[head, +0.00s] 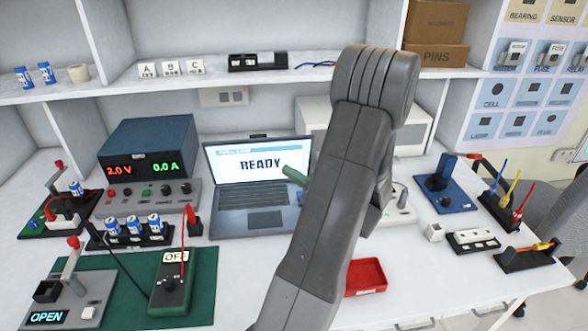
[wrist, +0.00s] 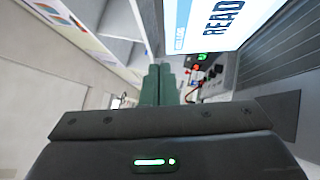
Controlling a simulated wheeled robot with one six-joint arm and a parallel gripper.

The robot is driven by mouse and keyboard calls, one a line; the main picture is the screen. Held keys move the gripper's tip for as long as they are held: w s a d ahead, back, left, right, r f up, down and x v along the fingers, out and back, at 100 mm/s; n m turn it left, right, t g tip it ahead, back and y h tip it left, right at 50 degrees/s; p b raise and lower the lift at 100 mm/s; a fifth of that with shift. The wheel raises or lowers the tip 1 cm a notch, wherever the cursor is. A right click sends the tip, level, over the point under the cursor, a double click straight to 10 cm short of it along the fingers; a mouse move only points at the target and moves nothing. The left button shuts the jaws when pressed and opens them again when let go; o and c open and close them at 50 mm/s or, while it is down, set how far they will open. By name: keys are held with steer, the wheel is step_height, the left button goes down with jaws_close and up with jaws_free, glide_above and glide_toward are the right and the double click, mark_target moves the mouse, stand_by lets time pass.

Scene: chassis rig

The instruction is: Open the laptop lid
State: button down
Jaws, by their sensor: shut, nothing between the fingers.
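The laptop (head: 258,222) stands on the bench left of my arm. Its lid (head: 235,165) is raised, and the lit screen reads READY. In the wrist view the lid (wrist: 268,12) shows at the upper right, with the keyboard base (wrist: 285,60) below it. My gripper (head: 290,174) has green fingers and is near the right edge of the screen; I cannot tell whether it touches. In the wrist view my gripper (wrist: 158,85) has both fingers together with nothing between them. My arm hides the area right of the laptop.
A blue power supply (head: 150,150) stands left of the laptop. A battery holder (head: 130,238) and a green multimeter (head: 172,285) are in front of it. A red tray (head: 366,278) lies right of my arm. A shelf (head: 200,84) runs above the bench.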

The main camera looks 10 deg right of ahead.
mark_target(257, 141)
steer(key=x, duration=0.3)
steer(key=w+d+x, duration=0.1)
steer(key=x, duration=0.5)
steer(key=shift+w+r+p, duration=0.3)
steer(key=shift+w+r, duration=0.05)
steer(key=shift+w, duration=0.1)
steer(key=shift+w+r, duration=0.1)
steer(key=shift+w, duration=0.35)
